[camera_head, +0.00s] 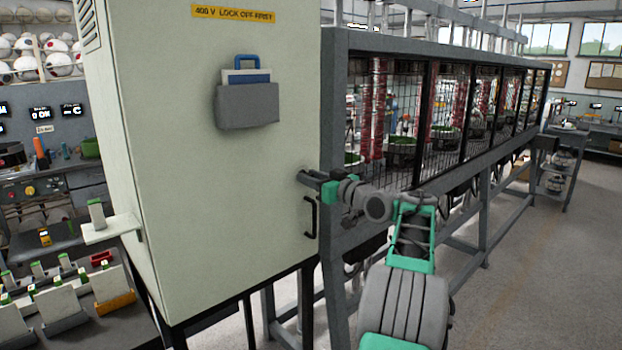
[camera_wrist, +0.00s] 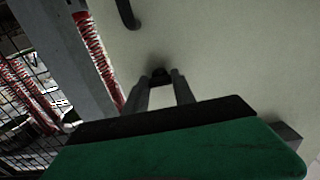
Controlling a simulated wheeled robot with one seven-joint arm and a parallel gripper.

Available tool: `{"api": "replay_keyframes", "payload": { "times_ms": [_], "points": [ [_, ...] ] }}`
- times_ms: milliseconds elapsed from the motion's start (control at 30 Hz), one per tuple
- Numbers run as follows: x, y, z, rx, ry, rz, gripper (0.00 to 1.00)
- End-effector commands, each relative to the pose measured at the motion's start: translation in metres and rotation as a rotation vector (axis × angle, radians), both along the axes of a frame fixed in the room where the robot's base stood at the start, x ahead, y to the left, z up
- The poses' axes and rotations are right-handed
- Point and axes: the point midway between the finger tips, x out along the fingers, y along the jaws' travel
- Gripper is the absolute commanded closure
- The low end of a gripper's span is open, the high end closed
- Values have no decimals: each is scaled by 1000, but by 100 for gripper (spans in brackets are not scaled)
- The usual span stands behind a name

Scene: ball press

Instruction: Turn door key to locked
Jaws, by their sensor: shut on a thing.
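The pale grey-green cabinet door (camera_head: 205,190) faces me in the head view, with a dark handle (camera_head: 311,217) low on its right edge. The handle also shows at the top of the wrist view (camera_wrist: 127,12). My gripper (camera_head: 304,176) reaches the door just above the handle. In the wrist view, its two fingers (camera_wrist: 160,84) close on a small dark key (camera_wrist: 160,73) at the door face. The key is mostly hidden by the fingertips, and I cannot tell which way it is turned.
A yellow label (camera_head: 233,14) and a grey document pocket (camera_head: 247,105) are on the door. A mesh-sided machine frame (camera_head: 430,120) runs back to the right, close beside my arm. A cluttered bench stands at the left. The floor (camera_head: 540,270) at the right is clear.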

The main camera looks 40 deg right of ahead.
Motion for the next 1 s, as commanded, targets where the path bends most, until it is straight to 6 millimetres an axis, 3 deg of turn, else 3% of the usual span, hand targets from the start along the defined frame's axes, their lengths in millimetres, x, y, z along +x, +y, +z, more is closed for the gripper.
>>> {"api": "replay_keyframes", "payload": {
  "times_ms": [467,1000],
  "points": [
    [0,0,1,87,3,0,100],
    [0,0,3,543,17,0,100]
  ]
}}
